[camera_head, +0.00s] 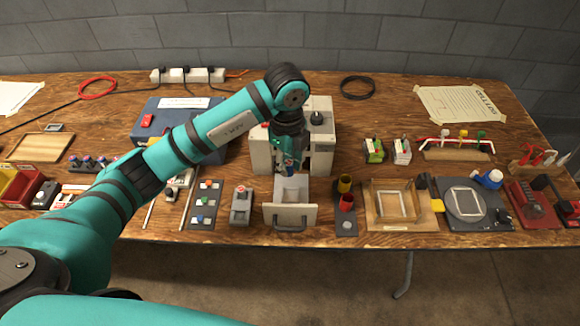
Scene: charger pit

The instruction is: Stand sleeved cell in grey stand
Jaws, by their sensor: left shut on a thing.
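My left gripper (290,168) points down in front of the cream machine, over its pulled-out front. A grey block-like holder (241,207) stands left of the machine's front and may be the grey stand; I cannot tell for sure. My right gripper is not in view.
The cream machine (321,148) has its front panel (290,217) out toward the table edge. A dark stand (346,223) with a yellow and a red cup is to its right. A blue case (160,130) is behind my arm.

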